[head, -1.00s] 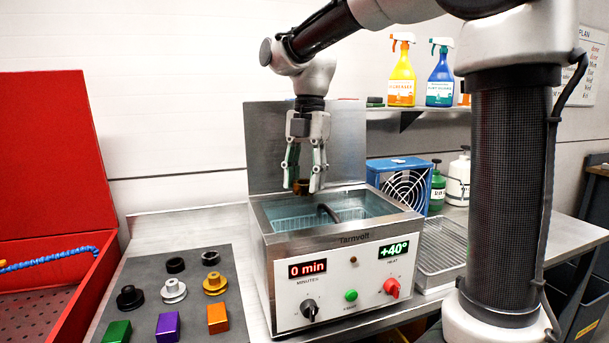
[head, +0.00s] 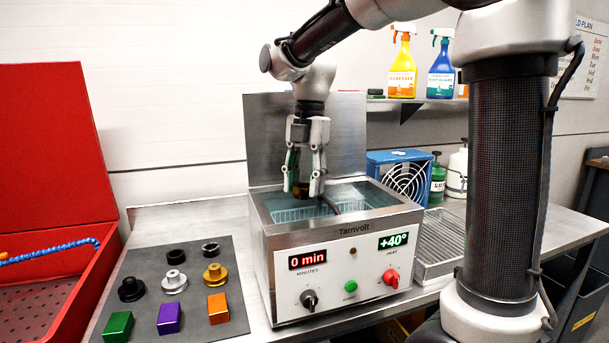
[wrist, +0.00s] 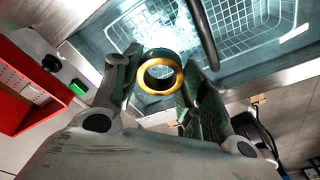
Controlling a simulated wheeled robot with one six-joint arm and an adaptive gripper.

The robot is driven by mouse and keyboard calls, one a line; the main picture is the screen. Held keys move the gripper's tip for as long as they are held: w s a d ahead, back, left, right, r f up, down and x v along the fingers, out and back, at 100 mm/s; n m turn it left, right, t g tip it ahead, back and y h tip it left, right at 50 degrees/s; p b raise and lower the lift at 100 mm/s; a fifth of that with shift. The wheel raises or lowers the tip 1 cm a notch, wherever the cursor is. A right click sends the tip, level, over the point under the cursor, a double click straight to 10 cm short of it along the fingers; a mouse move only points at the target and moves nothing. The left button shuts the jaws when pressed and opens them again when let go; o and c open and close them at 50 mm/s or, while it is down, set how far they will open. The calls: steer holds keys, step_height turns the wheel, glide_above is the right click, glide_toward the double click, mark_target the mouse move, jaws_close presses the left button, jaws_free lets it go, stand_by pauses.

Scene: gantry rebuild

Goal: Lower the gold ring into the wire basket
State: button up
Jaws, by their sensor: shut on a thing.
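The gold ring (wrist: 179,78) is held between the two fingertips of my gripper (head: 302,189); in the head view the ring (head: 300,191) looks dark brown. In the wrist view my gripper (wrist: 164,78) is shut on the ring, with its hole facing the camera. The wire basket (head: 292,213) sits inside the steel tank (head: 262,243) of the Tarnvolt washer. Its wire mesh (wrist: 246,30) shows beyond the ring in the wrist view. The ring hangs over the tank opening. The tank's front wall hides the lower part of the basket.
A dark curved hose or handle (wrist: 203,35) crosses the basket. The raised lid (head: 345,130) stands behind the tank. A grey mat (head: 195,312) with several flanged parts and blocks lies left. A blue fan (head: 400,176) and a draining tray (head: 440,250) are on the right.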

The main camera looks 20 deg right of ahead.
mark_target(305, 212)
steer(key=shift+f, duration=3.65)
steer(key=o, duration=1.2)
